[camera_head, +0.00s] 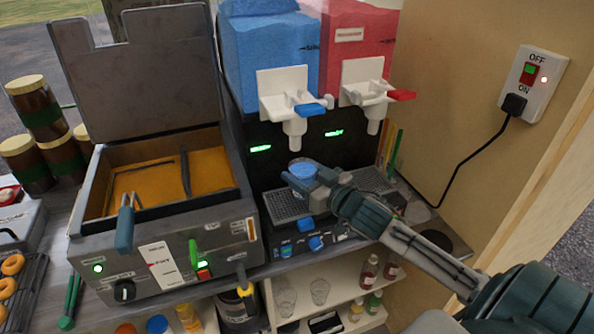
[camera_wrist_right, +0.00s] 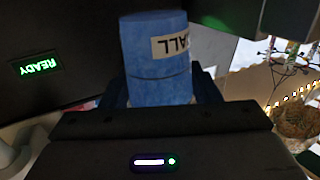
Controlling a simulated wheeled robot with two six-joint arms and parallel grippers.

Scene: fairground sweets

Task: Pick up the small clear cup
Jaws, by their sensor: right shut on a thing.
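The small clear cup (camera_head: 302,169) is full of blue slush and stands beneath the blue tank's spout in the head view. In the right wrist view the cup (camera_wrist_right: 155,60) fills the upper middle; its white label, partly cut off, reads "ALL" upside down. My right gripper (camera_head: 308,182) is shut around the cup's side. The cup looks upright; its base is hidden by the gripper, so I cannot tell whether it touches the drip tray (camera_head: 283,207). My left gripper is out of view.
The blue spout (camera_head: 295,127) hangs just above the cup, and the red tank's spout (camera_head: 373,113) is to its right. A fryer (camera_head: 165,255) with an open lid stands to the left. Straws (camera_head: 393,150) and the wall are close on the right. Clear glasses (camera_head: 320,290) sit on the shelf below.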

